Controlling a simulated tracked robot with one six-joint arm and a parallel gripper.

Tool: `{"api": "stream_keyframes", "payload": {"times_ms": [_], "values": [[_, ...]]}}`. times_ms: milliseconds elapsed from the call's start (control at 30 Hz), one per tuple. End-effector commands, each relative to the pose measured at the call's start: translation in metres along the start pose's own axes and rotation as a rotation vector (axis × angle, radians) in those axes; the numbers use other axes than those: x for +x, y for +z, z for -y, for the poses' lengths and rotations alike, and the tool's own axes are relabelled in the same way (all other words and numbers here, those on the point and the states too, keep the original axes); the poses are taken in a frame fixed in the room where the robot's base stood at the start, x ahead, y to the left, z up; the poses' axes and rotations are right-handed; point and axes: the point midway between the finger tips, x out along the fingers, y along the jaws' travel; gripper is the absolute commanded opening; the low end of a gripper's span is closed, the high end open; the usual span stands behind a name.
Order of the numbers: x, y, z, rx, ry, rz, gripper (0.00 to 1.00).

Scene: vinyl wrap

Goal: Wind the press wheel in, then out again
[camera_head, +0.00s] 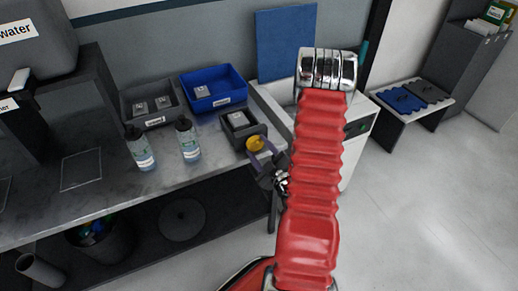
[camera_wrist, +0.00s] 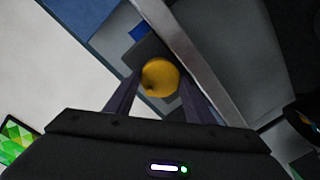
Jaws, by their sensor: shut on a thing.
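The press wheel is a round yellow knob (camera_head: 256,144) on the front of a small dark grey press (camera_head: 240,122) at the right end of the bench. My gripper (camera_head: 263,148) reaches it from the front right, with its two fingers on either side of the knob. In the wrist view the yellow knob (camera_wrist: 160,77) sits between the tips of my gripper (camera_wrist: 158,88), and the fingers are shut on it. A small dark spot shows on the knob's face. The press behind the knob is mostly hidden in the wrist view.
Two spray bottles (camera_head: 143,152) (camera_head: 188,142) stand on the bench left of the press. A blue bin (camera_head: 222,92) and a grey bin (camera_head: 135,118) stand behind them. A white cabinet (camera_head: 362,112) is close to the right of my arm. Open floor (camera_head: 420,200) lies further right.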

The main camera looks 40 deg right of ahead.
Motion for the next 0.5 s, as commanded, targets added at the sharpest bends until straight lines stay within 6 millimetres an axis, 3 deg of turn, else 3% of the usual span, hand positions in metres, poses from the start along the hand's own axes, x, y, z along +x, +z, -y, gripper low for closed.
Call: {"api": "stream_keyframes", "payload": {"times_ms": [200,233,500], "values": [[-0.0006,-0.0004,0.0027,0.003,-0.007,0.000,0.26],[-0.0006,-0.0005,0.0027,0.003,-0.007,0.000,0.50],[-0.0002,-0.0003,0.0021,0.003,-0.005,0.000,0.67]]}}
